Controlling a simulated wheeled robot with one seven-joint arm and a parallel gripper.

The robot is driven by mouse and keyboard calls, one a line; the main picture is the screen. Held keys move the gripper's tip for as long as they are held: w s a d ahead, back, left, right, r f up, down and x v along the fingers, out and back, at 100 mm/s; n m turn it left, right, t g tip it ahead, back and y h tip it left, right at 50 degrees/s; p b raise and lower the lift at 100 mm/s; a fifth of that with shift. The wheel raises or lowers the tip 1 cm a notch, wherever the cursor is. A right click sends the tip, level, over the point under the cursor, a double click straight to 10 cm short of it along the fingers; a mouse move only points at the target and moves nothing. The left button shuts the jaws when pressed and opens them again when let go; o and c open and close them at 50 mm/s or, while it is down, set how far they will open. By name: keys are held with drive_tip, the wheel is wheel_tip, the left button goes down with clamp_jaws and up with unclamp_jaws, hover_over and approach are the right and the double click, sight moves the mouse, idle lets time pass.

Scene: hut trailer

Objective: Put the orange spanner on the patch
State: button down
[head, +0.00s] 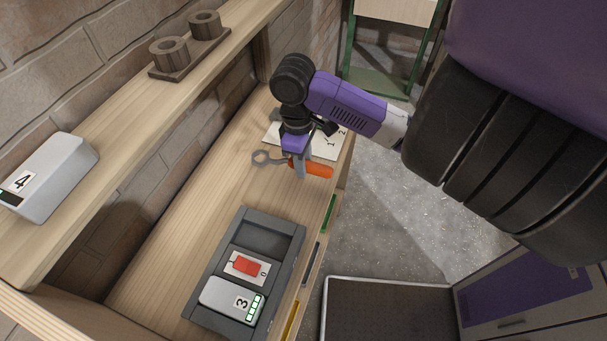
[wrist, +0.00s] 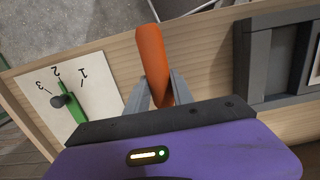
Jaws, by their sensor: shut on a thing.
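The orange spanner (head: 318,169) has an orange handle and a grey open-ended head that points left in the head view. My gripper (head: 300,170) is shut on its handle, over the far part of the wooden bench (head: 185,215). I cannot tell how high it is above the bench top. In the wrist view the orange handle (wrist: 151,55) stands up between the two grey fingers of my gripper (wrist: 155,92), and the spanner's head is hidden. I cannot make out for certain which surface is the patch.
A white dial plate (head: 322,148) marked 1, 2, 3 lies beside my gripper; its green pointer (wrist: 73,106) shows in the wrist view. A grey tray (head: 213,253) with modules is nearer. A shelf (head: 110,105) runs along the left wall. Bare bench lies between.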

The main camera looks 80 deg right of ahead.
sight(304, 183)
drive_tip(key=shift+f, duration=2.35)
drive_tip(key=shift+f, duration=0.2)
drive_tip(key=c, duration=1.1)
unclamp_jaws()
drive_tip(key=shift+r, duration=0.1)
drive_tip(key=r, duration=0.4)
drive_tip(key=r+p, duration=0.1)
drive_tip(key=r, duration=0.3)
drive_tip(key=w+r, duration=0.1)
drive_tip(key=r, duration=0.3)
drive_tip(key=shift+d+r, duration=0.1)
drive_tip(key=shift+r, duration=0.05)
